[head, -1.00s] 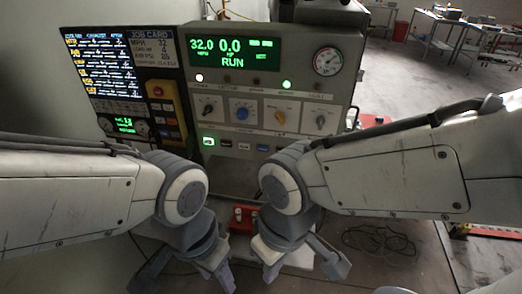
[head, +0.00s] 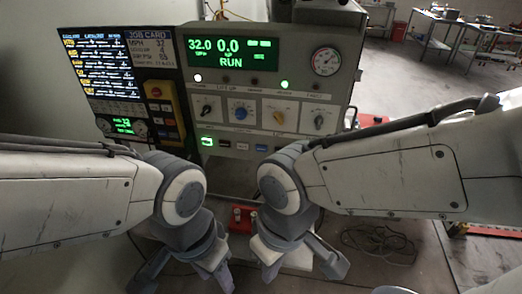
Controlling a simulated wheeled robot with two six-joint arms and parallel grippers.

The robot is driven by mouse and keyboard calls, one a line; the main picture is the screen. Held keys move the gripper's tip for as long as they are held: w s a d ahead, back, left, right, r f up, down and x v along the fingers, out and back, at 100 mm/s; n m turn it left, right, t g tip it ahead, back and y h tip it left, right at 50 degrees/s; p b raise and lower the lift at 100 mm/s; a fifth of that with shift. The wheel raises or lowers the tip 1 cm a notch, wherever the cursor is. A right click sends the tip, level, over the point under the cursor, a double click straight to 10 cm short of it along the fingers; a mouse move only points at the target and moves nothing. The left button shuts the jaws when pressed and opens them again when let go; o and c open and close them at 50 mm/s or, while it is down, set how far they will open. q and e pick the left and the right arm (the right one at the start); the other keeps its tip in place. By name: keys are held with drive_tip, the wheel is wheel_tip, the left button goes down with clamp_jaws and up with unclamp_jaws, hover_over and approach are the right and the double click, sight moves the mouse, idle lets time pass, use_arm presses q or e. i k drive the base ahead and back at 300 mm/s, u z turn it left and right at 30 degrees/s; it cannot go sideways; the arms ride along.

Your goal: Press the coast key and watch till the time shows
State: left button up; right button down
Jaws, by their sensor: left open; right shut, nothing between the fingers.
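The grey console (head: 186,30) stands ahead, with a green display (head: 231,55) reading 32.0, 0.0 and RUN. Below it are several knobs, then a row of small keys; the leftmost key (head: 207,141) glows green, and a blue key (head: 261,149) sits further right. The key labels are too small to read, so I cannot tell which is the coast key. My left gripper (head: 185,280) is open, low in front of the console and apart from the keys. My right gripper (head: 305,268) is shut and empty, also below the keys. My arms hide the console's lower part.
A job card (head: 151,47) and a lit text screen (head: 97,68) are at the left. A round gauge (head: 326,61) is at the console's upper right. A red block (head: 241,219) lies between my grippers. A cable (head: 378,241) lies on the floor at right.

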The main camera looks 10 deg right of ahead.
sight(259, 148)
drive_tip(key=k, duration=1.35)
drive_tip(key=u, duration=0.8)
drive_tip(key=i, duration=1.55)
drive_tip(key=z, duration=0.85)
